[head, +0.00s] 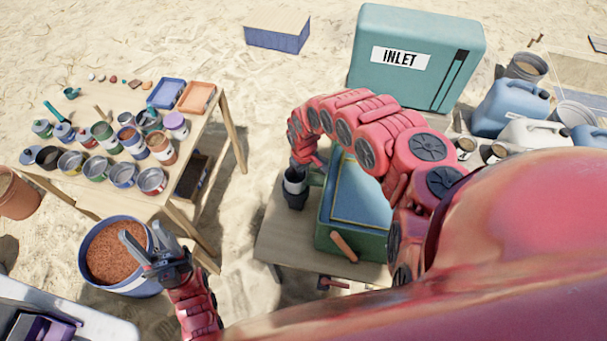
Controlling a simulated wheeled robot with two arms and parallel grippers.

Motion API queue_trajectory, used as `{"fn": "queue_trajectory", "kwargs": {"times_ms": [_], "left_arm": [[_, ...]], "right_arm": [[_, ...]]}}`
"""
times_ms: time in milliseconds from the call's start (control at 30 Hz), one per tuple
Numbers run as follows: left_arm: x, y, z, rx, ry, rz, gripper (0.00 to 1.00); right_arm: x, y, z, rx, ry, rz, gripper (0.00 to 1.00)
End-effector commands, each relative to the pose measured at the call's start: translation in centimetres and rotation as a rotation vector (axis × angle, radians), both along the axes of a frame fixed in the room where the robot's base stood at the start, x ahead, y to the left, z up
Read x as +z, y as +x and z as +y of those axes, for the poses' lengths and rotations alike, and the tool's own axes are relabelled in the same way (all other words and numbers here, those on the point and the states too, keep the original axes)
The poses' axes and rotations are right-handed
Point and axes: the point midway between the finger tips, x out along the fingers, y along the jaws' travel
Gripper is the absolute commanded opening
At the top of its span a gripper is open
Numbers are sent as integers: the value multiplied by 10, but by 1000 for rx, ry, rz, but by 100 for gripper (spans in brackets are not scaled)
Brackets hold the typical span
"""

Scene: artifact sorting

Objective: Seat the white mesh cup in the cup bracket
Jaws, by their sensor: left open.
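My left gripper (142,236) is open and empty, above the blue tub of reddish grain at the lower left. My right arm curves in from the right, and its wrist points down at the left edge of the right-hand table. My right gripper (301,164) is small in the head view and its fingers are mostly hidden by the wrist. A dark cup-shaped holder (296,198), perhaps the cup bracket, is directly below. Whether the pale piece is inside or above it is unclear.
A teal box (325,243) stands on the right-hand table (272,243). A teal INLET cabinet (365,80) stands behind. Left, a wooden table (60,98) holds several cans and trays. The blue tub (92,262) is below my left gripper. Jugs (510,105) stand right.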

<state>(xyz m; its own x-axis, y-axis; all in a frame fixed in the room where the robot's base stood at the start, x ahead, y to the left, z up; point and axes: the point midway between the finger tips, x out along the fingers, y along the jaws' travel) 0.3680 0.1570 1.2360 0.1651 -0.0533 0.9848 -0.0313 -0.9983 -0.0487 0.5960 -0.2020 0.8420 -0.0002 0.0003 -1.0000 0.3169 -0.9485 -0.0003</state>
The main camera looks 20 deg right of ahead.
Motion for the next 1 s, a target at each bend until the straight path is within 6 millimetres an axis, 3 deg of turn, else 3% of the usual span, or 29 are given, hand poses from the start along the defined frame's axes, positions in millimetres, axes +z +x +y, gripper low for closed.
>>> {"fn": "queue_trajectory", "kwargs": {"times_ms": [67, 100, 267, 667, 867, 1000], "left_arm": [[-3, 0, 0, 0, 0, 0, 50], [-1, 0, 0, 0, 0, 0, 50], [-1, 0, 0, 0, 0, 0, 50], [-2, 0, 0, 0, 0, 0, 50], [-4, 0, 0, 0, 0, 0, 50], [-2, 0, 0, 0, 0, 0, 50]], "right_arm": [[-3, 0, 0, 0, 0, 0, 0], [-2, 0, 0, 0, 0, 0, 10], [-2, 0, 0, 0, 0, 0, 38], [4, 1, 0, 0, 0, -1, 38], [27, 2, -2, 0, -3, -3, 38], [56, 2, -3, 0, -5, -4, 38]]}}
